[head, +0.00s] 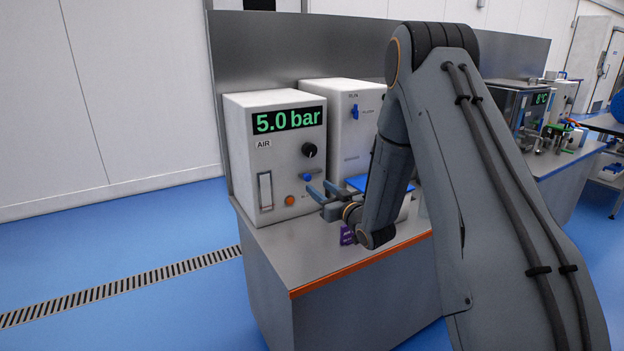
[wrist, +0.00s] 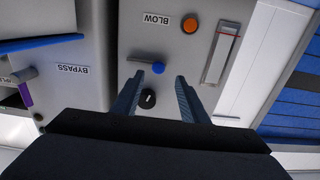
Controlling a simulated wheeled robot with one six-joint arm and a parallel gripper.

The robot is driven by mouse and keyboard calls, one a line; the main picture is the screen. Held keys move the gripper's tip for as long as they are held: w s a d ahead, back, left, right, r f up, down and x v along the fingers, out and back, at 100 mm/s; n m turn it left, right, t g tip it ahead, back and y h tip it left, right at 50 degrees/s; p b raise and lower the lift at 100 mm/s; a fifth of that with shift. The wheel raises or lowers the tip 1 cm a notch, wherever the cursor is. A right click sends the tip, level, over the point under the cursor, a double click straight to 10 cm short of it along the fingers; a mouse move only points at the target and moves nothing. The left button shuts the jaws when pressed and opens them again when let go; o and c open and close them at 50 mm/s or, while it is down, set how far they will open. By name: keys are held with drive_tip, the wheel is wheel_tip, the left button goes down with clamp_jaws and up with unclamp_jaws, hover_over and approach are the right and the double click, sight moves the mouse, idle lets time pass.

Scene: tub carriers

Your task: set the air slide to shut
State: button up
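The white AIR unit (head: 240,150) stands on the bench; its display reads 5.0 bar. A blue-tipped handle (head: 307,177) with a short grey stem sits on its front; this handle (wrist: 158,67) lies just beyond my fingertips in the wrist view. No label reading "slide" is legible, so I cannot tell for certain that this is the air slide. My gripper (head: 321,188) is open in front of the unit. In the wrist view my gripper (wrist: 159,82) has its two fingers apart, with nothing between them and no clear contact with the handle.
A black knob (head: 309,149), an orange button (head: 289,200) labelled BLOW in the wrist view, and a white upright panel (head: 265,191) share the unit's front. A second white unit (head: 340,100) stands to the right. The bench front edge (head: 360,263) is orange.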

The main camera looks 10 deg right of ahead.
sight(309, 178)
drive_tip(key=x, duration=0.3)
drive_tip(key=p+x, duration=0.1)
drive_tip(key=x, duration=0.2)
drive_tip(key=shift+w+d+p, duration=0.15)
drive_tip(key=shift+w+p, duration=0.15)
drive_tip(key=shift+w, duration=0.15)
drive_tip(key=shift+w+a, duration=0.2)
drive_tip(key=shift+w, duration=0.15)
drive_tip(key=shift+c, duration=0.4)
clamp_jaws()
